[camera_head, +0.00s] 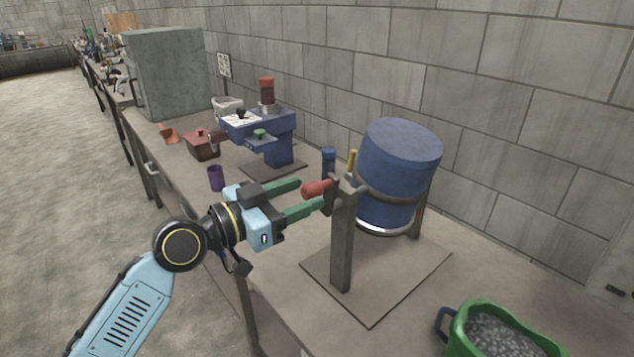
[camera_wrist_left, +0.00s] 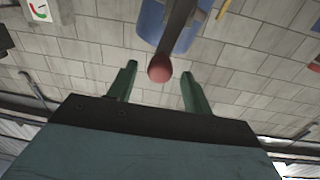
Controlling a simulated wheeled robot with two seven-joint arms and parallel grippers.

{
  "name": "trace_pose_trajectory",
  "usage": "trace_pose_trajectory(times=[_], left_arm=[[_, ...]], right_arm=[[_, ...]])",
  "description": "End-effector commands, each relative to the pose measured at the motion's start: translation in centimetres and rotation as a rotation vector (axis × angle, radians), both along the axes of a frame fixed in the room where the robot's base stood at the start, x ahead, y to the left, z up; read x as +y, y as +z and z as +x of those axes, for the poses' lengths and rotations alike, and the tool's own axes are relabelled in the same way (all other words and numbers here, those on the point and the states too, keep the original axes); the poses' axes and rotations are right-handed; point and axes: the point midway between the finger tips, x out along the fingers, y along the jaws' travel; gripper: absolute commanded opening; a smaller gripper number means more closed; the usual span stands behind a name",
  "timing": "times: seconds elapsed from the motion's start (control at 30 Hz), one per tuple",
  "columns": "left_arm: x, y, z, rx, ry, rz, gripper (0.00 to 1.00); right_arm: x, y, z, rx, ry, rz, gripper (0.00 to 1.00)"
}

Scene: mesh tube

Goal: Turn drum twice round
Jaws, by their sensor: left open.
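The blue drum (camera_head: 400,155) hangs tilted in a dark metal stand (camera_head: 342,245) on a base plate (camera_head: 375,305). A crank with a red knob handle (camera_head: 316,188) sticks out from the stand's left side. My left gripper (camera_head: 312,196) is open, its green fingers pointing at the red handle. In the left wrist view the red knob (camera_wrist_left: 160,68) appears between and just beyond the two fingertips (camera_wrist_left: 158,82), with no clear contact. The blue drum (camera_wrist_left: 172,30) shows behind it. My right gripper is not in view.
A green bucket of grey pellets (camera_head: 495,335) stands at the front right. Behind the gripper are a blue machine (camera_head: 275,135), a purple cup (camera_head: 216,178) and a brown box (camera_head: 202,145). A large grey cabinet (camera_head: 168,75) stands further back. A block wall runs behind the bench.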

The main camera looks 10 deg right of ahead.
Motion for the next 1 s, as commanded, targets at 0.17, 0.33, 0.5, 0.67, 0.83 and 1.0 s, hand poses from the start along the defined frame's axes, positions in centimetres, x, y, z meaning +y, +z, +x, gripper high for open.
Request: trace_pose_trajectory(times=[0.17, 0.33, 0.5, 0.67, 0.83, 1.0], left_arm=[[-2.5, 0.1, 1.4, 0.001, 0.0, -0.002, 0.5], [-3.6, 0.0, 2.0, 0.0, 0.001, -0.001, 0.5], [-3.7, -0.1, 2.2, 0.0, 0.001, 0.0, 0.5], [-3.7, 0.0, 2.2, 0.0, 0.001, 0.0, 0.48], [-3.7, 0.0, 2.1, 0.001, 0.001, -0.001, 0.25], [-3.7, 0.0, 2.1, 0.001, 0.001, -0.001, 0.03]], right_arm=[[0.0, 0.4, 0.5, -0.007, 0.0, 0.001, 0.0], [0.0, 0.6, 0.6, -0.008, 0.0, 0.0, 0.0], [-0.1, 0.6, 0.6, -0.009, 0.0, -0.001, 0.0], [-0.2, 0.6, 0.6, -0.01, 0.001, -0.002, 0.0], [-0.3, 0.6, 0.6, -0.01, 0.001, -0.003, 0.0], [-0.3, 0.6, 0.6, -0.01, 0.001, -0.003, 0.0]])
